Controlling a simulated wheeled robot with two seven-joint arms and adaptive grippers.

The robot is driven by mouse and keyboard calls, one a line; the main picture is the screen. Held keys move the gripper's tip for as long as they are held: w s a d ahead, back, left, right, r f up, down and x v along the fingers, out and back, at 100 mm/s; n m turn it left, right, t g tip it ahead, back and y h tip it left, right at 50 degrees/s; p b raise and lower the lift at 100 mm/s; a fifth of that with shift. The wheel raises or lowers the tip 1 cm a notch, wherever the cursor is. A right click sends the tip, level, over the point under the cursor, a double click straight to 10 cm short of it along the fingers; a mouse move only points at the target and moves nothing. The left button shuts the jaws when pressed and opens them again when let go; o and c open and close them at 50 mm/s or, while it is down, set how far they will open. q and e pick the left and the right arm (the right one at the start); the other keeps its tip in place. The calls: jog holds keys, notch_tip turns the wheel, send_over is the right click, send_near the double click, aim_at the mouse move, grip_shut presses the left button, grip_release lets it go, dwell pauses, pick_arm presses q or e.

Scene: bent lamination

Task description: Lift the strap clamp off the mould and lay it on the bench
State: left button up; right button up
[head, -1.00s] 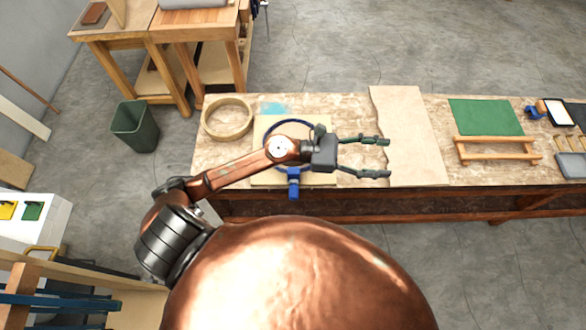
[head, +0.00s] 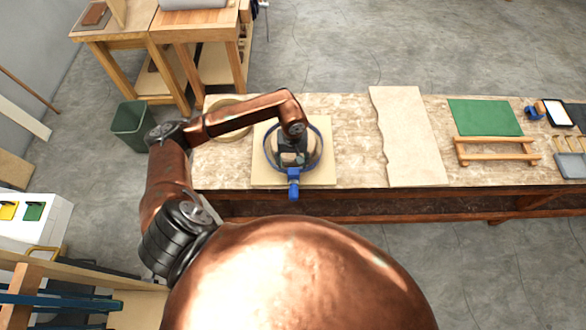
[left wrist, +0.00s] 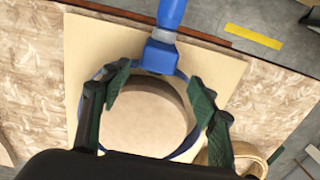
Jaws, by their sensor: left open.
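The strap clamp is a dark blue band with a bright blue handle (head: 293,184), lying around the round mould on a pale square board (head: 262,172). In the left wrist view the clamp's blue buckle (left wrist: 160,56) is at the top, and the mould's round tan top (left wrist: 148,118) fills the middle. My left gripper (head: 293,162) points down over the mould. In the left wrist view its two green-padded fingers (left wrist: 158,100) are spread apart, one towards each side of the ring. I cannot tell whether they touch the band. My right gripper is not in view.
A wooden ring (head: 222,106) lies on the bench (head: 352,150) at left, partly behind my left arm. A wavy-edged veneer sheet (head: 408,135) lies to the right. Beyond it are a green mat (head: 485,117) and a small wooden rack (head: 495,149). Bare bench lies between board and veneer.

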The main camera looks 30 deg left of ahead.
aim_at(293, 168)
pick_arm(q)
notch_tip(293, 168, down, 4)
jog(key=shift+w+d+r+p, duration=0.15)
jog(key=shift+r+p, duration=0.05)
jog(key=shift+p, duration=0.35)
jog(key=shift+f, duration=0.5)
jog(key=shift+c, duration=0.7)
jog(key=c, duration=1)
jog(key=shift+r, duration=0.1)
